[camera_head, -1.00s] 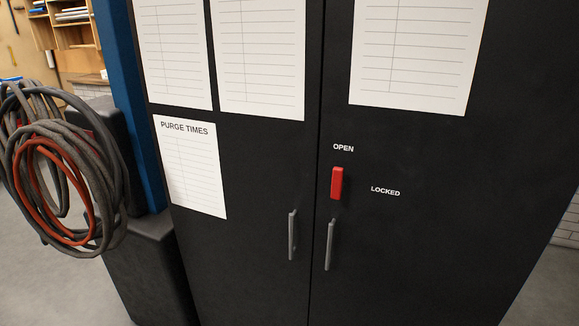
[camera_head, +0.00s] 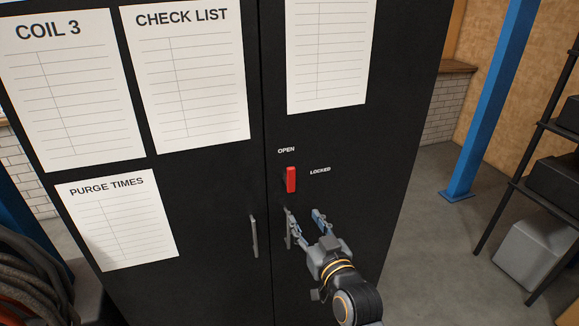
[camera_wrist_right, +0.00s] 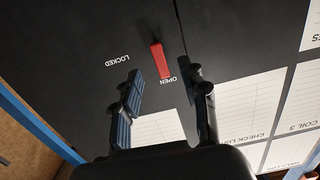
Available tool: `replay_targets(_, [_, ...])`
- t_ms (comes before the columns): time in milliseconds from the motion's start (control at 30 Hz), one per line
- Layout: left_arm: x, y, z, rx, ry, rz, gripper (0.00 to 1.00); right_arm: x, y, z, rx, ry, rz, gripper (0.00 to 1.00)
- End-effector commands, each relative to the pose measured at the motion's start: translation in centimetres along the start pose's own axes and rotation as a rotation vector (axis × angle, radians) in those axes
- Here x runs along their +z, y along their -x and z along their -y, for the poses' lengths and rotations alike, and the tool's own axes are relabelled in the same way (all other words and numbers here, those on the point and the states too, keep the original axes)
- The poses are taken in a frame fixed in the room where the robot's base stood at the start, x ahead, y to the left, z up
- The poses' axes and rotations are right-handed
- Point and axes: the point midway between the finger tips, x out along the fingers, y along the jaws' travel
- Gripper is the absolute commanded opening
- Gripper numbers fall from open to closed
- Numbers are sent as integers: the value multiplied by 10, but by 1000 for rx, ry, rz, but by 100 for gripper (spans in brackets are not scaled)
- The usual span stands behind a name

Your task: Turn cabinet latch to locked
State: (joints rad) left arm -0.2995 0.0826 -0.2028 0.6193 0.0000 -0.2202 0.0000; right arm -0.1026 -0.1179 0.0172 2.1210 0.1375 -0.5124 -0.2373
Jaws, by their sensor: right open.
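The red latch (camera_head: 291,179) is on the right door of the black cabinet (camera_head: 215,215). It stands upright, pointing to the OPEN label (camera_head: 286,150) above it. The LOCKED label (camera_head: 320,171) is to its right. My right gripper (camera_head: 304,213) is open and empty, just below the latch in the head view, in front of the right door handle (camera_head: 289,229), which it partly hides. In the right wrist view the red latch (camera_wrist_right: 159,59) shows between and beyond the two spread fingers (camera_wrist_right: 168,88), apart from them. My left gripper is not in view.
The left door handle (camera_head: 254,236) is close to my right gripper. Paper sheets such as PURGE TIMES (camera_head: 118,220) are on the doors. A coiled hose (camera_head: 35,270) is at lower left. A blue post (camera_head: 490,100) and a black shelf (camera_head: 540,190) stand at right, with clear floor before them.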

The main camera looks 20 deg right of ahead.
Motion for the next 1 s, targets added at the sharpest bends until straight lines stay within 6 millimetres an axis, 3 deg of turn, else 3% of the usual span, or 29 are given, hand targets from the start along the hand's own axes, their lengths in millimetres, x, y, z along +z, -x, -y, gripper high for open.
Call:
replay_targets(33, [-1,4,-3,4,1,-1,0,-19,4,-3,6,0,-27,43])
replay_targets(167, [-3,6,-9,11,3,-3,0,-36,3,-5,11,2,-56,43])
replay_targets(367, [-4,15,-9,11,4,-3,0,-40,-27,-5,11,2,-56,43])
replay_targets(700, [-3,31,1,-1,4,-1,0,-43,-96,-6,11,1,-55,43])
replay_targets(1000, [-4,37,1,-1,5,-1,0,-42,-127,-6,11,2,-55,43])
